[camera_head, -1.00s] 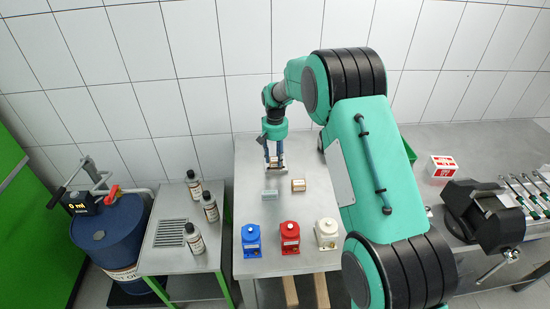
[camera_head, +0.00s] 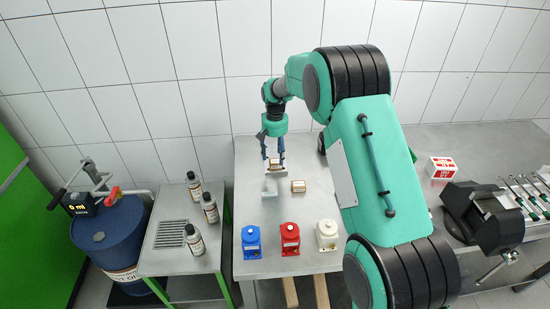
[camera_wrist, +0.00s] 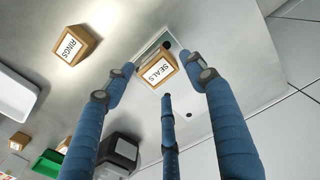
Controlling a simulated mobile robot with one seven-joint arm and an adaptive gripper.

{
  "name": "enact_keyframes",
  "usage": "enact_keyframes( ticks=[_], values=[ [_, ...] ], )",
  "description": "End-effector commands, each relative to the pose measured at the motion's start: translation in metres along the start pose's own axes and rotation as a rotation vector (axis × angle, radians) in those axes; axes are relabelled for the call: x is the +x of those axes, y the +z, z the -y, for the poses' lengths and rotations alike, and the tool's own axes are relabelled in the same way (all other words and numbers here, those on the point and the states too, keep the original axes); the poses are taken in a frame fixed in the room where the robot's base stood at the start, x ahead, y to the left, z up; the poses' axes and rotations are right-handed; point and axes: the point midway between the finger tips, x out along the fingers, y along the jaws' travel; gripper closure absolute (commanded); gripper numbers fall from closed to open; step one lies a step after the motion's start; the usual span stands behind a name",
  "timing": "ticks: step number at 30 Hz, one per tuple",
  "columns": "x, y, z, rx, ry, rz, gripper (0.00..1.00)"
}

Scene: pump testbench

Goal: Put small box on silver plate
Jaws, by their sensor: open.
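My gripper (camera_head: 275,158) is over the back left part of the steel table, its blue fingers spread apart. In the wrist view its fingertips (camera_wrist: 155,66) are on either side of a small tan box with a white SEALS label (camera_wrist: 158,72). This box also shows under the fingers in the head view (camera_head: 275,167). Whether the fingers touch it is unclear. A pale silver plate (camera_wrist: 152,46) shows partly behind the box in the wrist view.
A second tan box, labelled RINGS (camera_wrist: 72,47), lies to the right of the plate (camera_head: 298,186). Blue (camera_head: 251,242), red (camera_head: 290,239) and white (camera_head: 327,234) pump units stand along the front. Bottles (camera_head: 209,207) are on the left side table. My arm hides the right part.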

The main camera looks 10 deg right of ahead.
Motion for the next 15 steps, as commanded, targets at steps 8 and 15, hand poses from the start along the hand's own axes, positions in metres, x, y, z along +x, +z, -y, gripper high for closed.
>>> enact_keyframes(
  ticks=[8,15],
  values=[
    [-0.049,-0.001,0.0,0.0,0.0,-0.002,0.45],
    [-0.082,0.0,0.0,0.0,0.0,-0.001,0.45]
  ],
)
